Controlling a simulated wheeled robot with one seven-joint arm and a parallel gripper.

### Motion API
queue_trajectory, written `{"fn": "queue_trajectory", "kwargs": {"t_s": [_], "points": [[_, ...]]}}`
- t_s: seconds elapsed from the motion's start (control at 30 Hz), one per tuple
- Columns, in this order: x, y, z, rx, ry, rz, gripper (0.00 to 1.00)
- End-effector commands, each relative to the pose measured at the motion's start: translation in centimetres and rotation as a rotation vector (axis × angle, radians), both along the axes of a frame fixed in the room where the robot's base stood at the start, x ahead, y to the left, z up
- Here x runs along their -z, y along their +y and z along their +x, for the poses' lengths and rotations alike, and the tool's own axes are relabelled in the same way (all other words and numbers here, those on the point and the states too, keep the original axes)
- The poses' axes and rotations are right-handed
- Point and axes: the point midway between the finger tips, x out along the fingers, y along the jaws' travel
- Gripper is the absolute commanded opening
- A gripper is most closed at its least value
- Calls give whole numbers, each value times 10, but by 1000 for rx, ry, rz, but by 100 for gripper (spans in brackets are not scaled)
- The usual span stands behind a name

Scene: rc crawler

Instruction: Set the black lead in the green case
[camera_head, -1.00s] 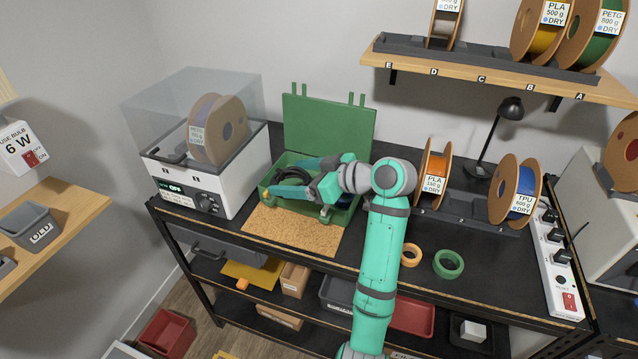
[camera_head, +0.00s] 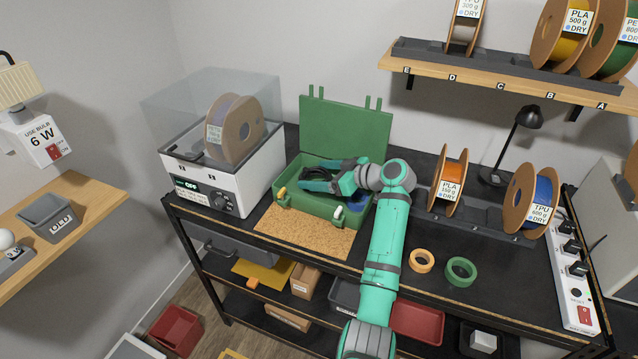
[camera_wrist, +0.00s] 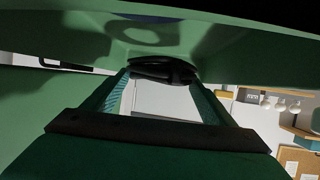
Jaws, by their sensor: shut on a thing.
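The green case (camera_head: 300,203) stands open on the bench with its lid (camera_head: 346,135) raised at the back. My gripper (camera_head: 305,180) reaches into the case from the right, its fingers low between the case walls. It is shut on the black lead (camera_head: 318,173), a dark coil at the left part of the case. In the wrist view the black lead (camera_wrist: 163,70) lies between the fingertips, with green case surface around it. A blue thing (camera_head: 358,203) is inside the case at the right. The lead's underside is hidden, so I cannot tell whether it touches the case floor.
A cork mat (camera_head: 303,236) lies in front of the case. A white dryer (camera_head: 228,180) with a spool stands close on the left. An orange spool (camera_head: 449,182) and a blue spool (camera_head: 530,198) stand to the right. Tape rings (camera_head: 461,270) lie near the front edge.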

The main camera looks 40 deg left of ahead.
Motion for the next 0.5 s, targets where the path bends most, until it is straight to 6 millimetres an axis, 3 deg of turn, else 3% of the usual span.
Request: {"fn": "queue_trajectory", "kwargs": {"t_s": [0.27, 0.5], "points": [[32, 0, 3, 2, 2, 0, 52], [34, 0, 4, 3, 0, 0, 52]]}}
